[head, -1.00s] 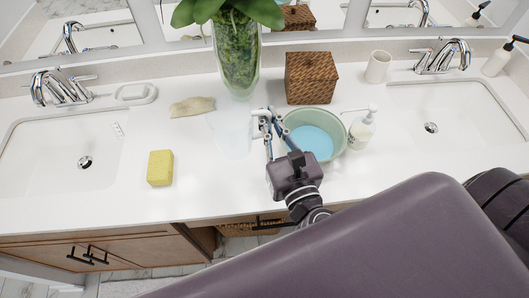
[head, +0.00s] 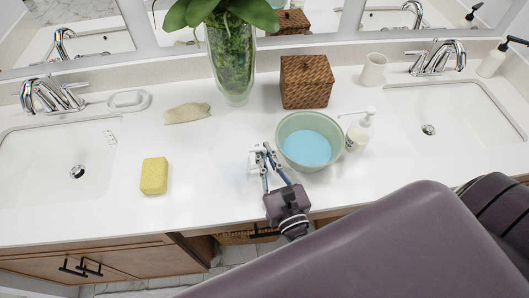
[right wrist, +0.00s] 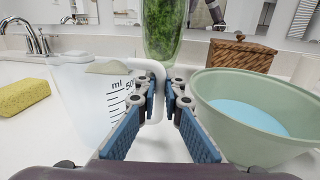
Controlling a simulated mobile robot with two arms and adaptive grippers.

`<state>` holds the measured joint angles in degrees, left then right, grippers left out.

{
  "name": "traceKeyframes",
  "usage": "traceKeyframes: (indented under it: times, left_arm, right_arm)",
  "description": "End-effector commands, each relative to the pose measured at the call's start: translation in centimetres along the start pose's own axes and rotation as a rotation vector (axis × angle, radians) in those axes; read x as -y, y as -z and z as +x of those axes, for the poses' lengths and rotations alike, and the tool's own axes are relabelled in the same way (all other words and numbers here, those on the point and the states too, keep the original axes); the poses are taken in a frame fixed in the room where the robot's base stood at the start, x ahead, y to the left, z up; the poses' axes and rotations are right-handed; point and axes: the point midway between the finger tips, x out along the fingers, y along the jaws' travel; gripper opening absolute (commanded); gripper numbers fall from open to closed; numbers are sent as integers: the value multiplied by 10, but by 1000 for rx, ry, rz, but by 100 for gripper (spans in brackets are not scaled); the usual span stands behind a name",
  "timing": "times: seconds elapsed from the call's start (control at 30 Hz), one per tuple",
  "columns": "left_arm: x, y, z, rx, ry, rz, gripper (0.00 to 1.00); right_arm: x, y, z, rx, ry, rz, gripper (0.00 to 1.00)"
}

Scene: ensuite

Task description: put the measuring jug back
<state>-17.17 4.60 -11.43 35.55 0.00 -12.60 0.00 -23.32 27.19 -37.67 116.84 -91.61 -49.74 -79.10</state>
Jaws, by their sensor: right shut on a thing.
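The measuring jug (right wrist: 88,102) is clear, with black "ml" marks, and fills the left of the right wrist view. In the head view the jug (head: 232,160) is a faint shape on the white counter, left of the green bowl. My right gripper (head: 262,158) is shut on the jug's white handle (right wrist: 157,88), which stands between its blue finger pads (right wrist: 160,108). The jug looks upright; I cannot tell whether its base touches the counter. My left gripper is not in view.
The green bowl (head: 283,156) of blue liquid is close to the right of my gripper. A yellow sponge (head: 154,176), beige cloth (head: 187,113), plant vase (head: 231,70), wicker box (head: 306,84) and soap pump (head: 359,133) stand around. Counter between sponge and jug is clear.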

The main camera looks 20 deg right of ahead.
Motion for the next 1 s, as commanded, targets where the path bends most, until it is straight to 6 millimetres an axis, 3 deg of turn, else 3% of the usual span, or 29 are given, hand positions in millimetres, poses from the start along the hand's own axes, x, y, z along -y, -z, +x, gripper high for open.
traceKeyframes:
  times: [0.13,0.17,0.3,0.67,0.77,1.0]
  left_arm:
    - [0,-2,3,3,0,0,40]
    - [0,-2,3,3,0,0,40]
    - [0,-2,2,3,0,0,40]
    - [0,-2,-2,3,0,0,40]
    - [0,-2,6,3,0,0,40]
    - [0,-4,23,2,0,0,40]
  right_arm:
    - [0,4,0,0,0,0,0]
    - [0,4,0,-1,0,0,9]
    - [0,3,0,-1,0,0,24]
    - [0,-2,0,-1,0,0,25]
    - [0,4,-13,-5,0,0,25]
    - [0,5,-64,-7,-1,1,25]
